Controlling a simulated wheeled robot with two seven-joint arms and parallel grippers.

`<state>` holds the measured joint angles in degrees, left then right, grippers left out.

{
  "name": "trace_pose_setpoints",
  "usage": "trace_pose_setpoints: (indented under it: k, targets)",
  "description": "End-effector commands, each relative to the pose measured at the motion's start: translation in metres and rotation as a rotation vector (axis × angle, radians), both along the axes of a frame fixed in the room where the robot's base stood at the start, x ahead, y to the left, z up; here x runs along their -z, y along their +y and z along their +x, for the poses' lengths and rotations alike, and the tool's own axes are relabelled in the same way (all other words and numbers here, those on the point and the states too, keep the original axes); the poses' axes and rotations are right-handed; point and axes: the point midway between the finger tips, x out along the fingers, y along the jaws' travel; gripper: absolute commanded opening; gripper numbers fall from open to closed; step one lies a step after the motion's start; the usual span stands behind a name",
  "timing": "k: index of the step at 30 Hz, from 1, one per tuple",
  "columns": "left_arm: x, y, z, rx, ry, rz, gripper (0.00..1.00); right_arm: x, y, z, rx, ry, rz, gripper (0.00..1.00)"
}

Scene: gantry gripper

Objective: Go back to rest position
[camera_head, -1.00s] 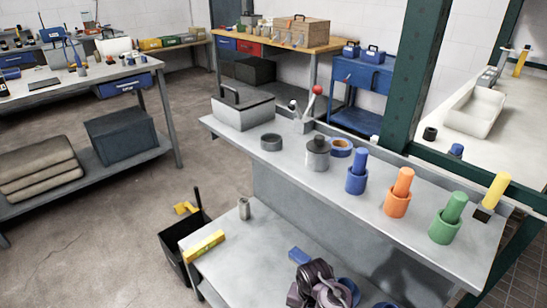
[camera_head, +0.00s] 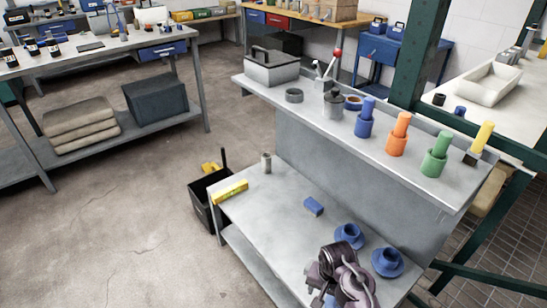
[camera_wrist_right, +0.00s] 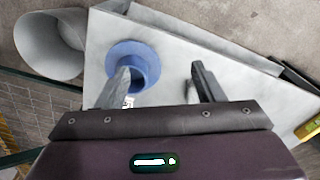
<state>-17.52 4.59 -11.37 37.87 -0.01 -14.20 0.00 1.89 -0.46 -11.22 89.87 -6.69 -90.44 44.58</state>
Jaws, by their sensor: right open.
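My right gripper (camera_head: 342,274) is low in the head view, over the front part of a lower grey bench (camera_head: 268,218). In the right wrist view its two fingers (camera_wrist_right: 164,80) are apart with nothing between them. A blue flanged part (camera_wrist_right: 133,62) lies on the bench beyond the left finger, partly covered by it; I cannot tell whether they touch. In the head view two blue flanged parts stand near my gripper, one behind it (camera_head: 350,234) and one to its right (camera_head: 388,262). My left gripper is not in view.
The raised shelf (camera_head: 310,112) holds a grey toolbox (camera_head: 272,70) and blue, orange, green and yellow pegs. A green post (camera_head: 418,50) stands behind.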

Motion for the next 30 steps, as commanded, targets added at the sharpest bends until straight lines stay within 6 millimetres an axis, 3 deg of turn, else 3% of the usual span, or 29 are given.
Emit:
trace_pose_setpoints:
  k: [6, 11, 16, 30]
  targets:
    - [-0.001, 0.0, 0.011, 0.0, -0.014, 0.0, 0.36, -0.012, -0.01, -0.018, -0.079, -0.038, 0.001, 0.62]
    - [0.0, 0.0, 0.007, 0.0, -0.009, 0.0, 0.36, -0.029, -0.019, -0.037, -0.166, -0.08, -0.002, 0.62]
    - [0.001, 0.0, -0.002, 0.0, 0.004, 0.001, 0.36, -0.054, -0.031, -0.062, -0.281, -0.135, -0.016, 0.62]
    - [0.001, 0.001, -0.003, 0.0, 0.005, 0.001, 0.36, -0.128, -0.052, -0.118, -0.554, -0.255, -0.075, 0.62]
